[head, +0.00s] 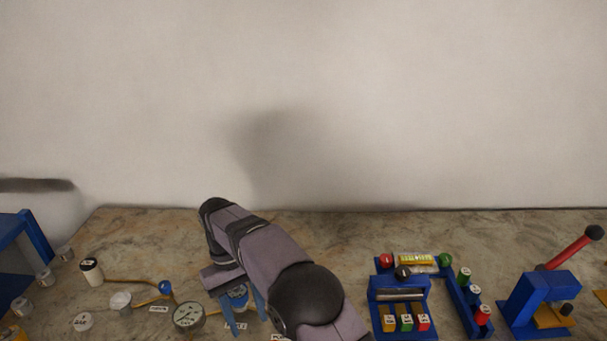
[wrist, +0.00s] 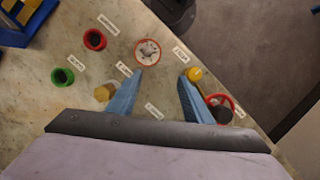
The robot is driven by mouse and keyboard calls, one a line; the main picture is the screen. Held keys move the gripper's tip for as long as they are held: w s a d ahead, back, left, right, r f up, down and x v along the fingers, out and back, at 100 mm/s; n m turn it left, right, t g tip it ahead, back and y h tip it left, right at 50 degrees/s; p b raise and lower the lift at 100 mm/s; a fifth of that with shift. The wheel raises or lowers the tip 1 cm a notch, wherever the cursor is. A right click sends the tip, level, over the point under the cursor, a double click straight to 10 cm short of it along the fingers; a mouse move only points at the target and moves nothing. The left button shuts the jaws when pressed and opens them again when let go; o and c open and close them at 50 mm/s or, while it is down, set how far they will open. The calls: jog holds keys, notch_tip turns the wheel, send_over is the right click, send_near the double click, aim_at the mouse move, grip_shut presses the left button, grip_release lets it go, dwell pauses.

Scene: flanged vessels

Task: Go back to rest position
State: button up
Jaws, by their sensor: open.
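My gripper (head: 243,318) hangs over the marble counter (head: 330,235) in the head view, its two blue fingers pointing down and apart. In the wrist view my gripper (wrist: 160,76) is open, with only counter and a small label between the fingers. A round red-rimmed dish or gauge (wrist: 147,53) lies just beyond the left fingertip. A small yellow piece (wrist: 195,74) is close to the right fingertip. A blue-and-white item (head: 239,297) shows behind the fingers in the head view; whether they touch it I cannot tell there.
Left of my gripper are a dial gauge (head: 188,316), a blue ball (head: 165,287) and a black-ended white cylinder (head: 91,271). Right are a blue rack (head: 401,289) and a red-handled press (head: 540,297). The wrist view shows red (wrist: 95,40) and green (wrist: 63,77) rings.

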jog(key=s+d+r+m+t+y, duration=0.1)
jog(key=s+d+m, duration=0.1)
jog(key=d, duration=0.7)
jog(key=s+d+r+m+y, duration=0.1)
jog(key=s+d+m, duration=0.1)
jog(key=d, duration=0.7)
jog(key=s+d+f+m+t, duration=0.1)
jog(key=s+d+f+m, duration=0.2)
jog(key=s+d, duration=0.7)
jog(key=shift+s+d+f+t, duration=0.15)
jog(key=shift+s+f+t, duration=0.25)
jog(key=shift+s, duration=0.75)
